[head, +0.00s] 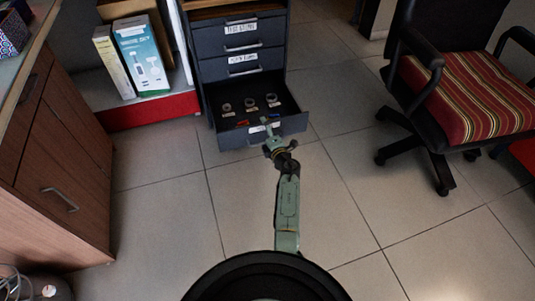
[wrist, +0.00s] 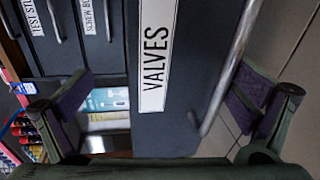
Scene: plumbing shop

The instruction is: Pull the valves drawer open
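The valves drawer (head: 238,138) is the low drawer of the dark grey cabinet. It stands pulled out, with small ring-shaped parts, red and blue pieces and tags inside. In the wrist view its front (wrist: 185,120) carries a white VALVES label (wrist: 156,55) and a metal bar handle (wrist: 223,78). My gripper (head: 269,140) is at the drawer front in the head view. In the wrist view its two fingers (wrist: 180,98) are spread wide, with the handle between them, nearer the right finger. No grip on the handle shows. In the head view my gripper covers part of the drawer front.
Shut drawers (head: 240,48) lie above the open one. A wooden cabinet (head: 62,160) stands at left, and boxes (head: 142,58) sit on a red-edged shelf. A striped office chair (head: 465,95) stands at right. The tiled floor (head: 350,190) between is clear.

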